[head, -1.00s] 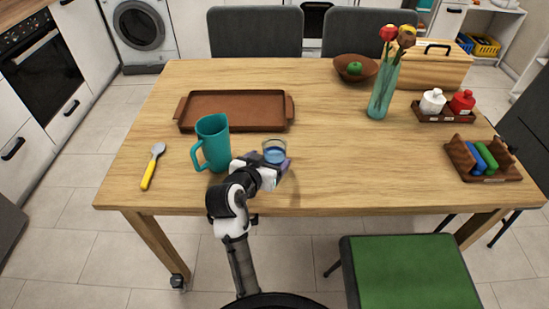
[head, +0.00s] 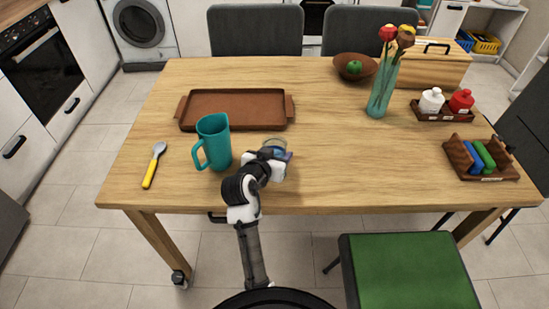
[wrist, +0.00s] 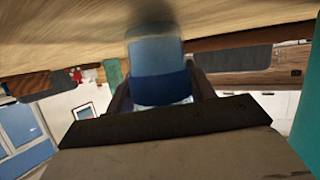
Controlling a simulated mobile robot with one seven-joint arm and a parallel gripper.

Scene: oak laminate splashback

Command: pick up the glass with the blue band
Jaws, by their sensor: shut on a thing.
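The glass with the blue band (wrist: 158,68) sits between the fingers of my gripper (wrist: 160,98) in the wrist view, with a finger on each side. The table surface is at the top of that view, and a dark patch lies at the glass's table-side end. I cannot tell whether the glass touches the table. In the head view the glass's rim (head: 274,142) shows just beyond my gripper (head: 275,154), near the table's front edge. My wrist hides most of the glass there.
A teal jug (head: 213,143) stands close to the left of my gripper. A brown tray (head: 232,123) lies behind, and a yellow-handled spoon (head: 153,166) is at the left. A rack (head: 499,174) is far right. The table (head: 350,170) right of the glass is clear.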

